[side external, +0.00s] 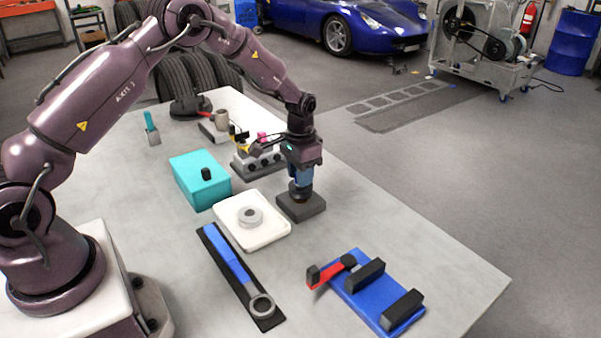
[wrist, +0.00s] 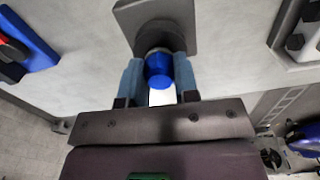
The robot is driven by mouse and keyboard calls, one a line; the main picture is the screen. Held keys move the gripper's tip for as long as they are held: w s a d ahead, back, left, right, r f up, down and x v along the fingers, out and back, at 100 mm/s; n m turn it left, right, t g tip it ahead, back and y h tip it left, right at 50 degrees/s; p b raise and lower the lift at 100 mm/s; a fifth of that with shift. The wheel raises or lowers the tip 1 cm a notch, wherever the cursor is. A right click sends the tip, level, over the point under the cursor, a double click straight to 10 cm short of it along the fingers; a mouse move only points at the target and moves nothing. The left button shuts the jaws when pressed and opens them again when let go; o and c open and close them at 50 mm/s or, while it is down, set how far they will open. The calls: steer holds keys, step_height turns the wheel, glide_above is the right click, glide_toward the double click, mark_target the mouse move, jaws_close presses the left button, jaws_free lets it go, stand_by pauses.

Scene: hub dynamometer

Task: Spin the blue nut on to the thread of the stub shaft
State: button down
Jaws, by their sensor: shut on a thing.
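My gripper (side external: 302,183) points down over a dark square block (side external: 314,208) on the table, right of the white tray. In the wrist view my gripper (wrist: 159,75) has its two pale blue fingers closed on either side of the blue nut (wrist: 158,66). The nut is in line with a dark round post, seemingly the stub shaft (wrist: 158,33), rising from the block. The thread is hidden, so I cannot tell whether the nut touches or sits around it. In the side view the fingers hide the nut.
A white tray (side external: 274,235) with a grey ring stands left of the block. A teal box (side external: 190,185), a grey stand with coloured knobs (side external: 267,165), a long blue tool on a black strip (side external: 215,248) and a blue fixture (side external: 352,293) are around it. Bare table lies to the right.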

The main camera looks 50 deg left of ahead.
steer(key=m, duration=0.3)
steer(key=shift+m, duration=0.3)
steer(key=m, duration=0.3)
steer(key=shift+f+m, duration=0.1)
steer(key=shift+m, duration=0.3)
steer(key=m, duration=0.7)
steer(key=shift+d, duration=0.1)
steer(key=m, duration=0.9)
steer(key=shift+d, duration=0.1)
steer(key=c, duration=1)
jaws_free()
